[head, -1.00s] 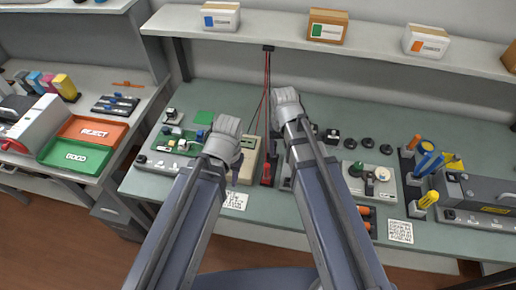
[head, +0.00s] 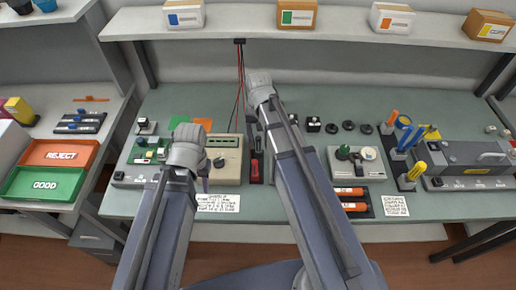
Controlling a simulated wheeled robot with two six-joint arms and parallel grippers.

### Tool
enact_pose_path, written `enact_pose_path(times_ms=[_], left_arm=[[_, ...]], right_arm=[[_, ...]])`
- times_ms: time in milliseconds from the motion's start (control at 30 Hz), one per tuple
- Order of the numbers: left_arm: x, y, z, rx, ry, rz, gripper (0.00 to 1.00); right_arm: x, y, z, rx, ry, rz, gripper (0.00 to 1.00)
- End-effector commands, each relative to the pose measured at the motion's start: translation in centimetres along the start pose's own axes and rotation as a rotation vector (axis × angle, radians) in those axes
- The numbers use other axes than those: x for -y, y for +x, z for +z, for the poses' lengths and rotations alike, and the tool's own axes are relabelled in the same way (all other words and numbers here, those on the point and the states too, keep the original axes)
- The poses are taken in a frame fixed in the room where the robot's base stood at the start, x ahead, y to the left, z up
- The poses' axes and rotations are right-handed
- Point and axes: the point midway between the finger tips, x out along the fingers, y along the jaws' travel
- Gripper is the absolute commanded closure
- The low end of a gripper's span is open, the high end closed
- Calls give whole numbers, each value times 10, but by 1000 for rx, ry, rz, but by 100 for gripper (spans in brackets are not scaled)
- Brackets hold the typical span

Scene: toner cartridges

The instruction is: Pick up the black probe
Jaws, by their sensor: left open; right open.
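A multimeter (head: 224,158) with a beige case and a dial stands at the middle of the bench. A red probe (head: 255,170) stands upright in a dark holder just right of it. Thin red and dark leads (head: 240,75) hang from a small bracket at the shelf edge towards it. I cannot make out the black probe; my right arm covers the spot beside the red one. My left gripper (head: 204,180) is open in front of the multimeter's left side. My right gripper (head: 251,122) is open and appears above and behind the red probe. Both are partly hidden by their own wrists.
A board fixture (head: 145,155) lies left of the multimeter. Black caps (head: 348,126), a fixture with round knobs (head: 357,160), screwdrivers (head: 408,150) and a grey machine (head: 468,158) fill the right. Red REJECT (head: 60,153) and green GOOD (head: 42,184) trays lie on the left table.

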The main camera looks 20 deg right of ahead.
Motion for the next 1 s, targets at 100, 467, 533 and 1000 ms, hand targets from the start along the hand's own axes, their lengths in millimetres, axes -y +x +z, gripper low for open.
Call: enact_pose_path(times_ms=[100, 467, 533, 1000], left_arm=[[0, 0, 0, 0, 0, 0, 57], [-3, 35, -2, 0, 0, 0, 57], [-4, 44, -3, 0, 0, 0, 57], [-5, 51, -3, 0, 0, 0, 57]], right_arm=[[0, 0, 0, 0, 0, 0, 38], [0, 36, 2, 0, -1, 0, 38], [0, 44, 2, 0, -1, 0, 38], [0, 51, 2, 0, -1, 0, 46]])
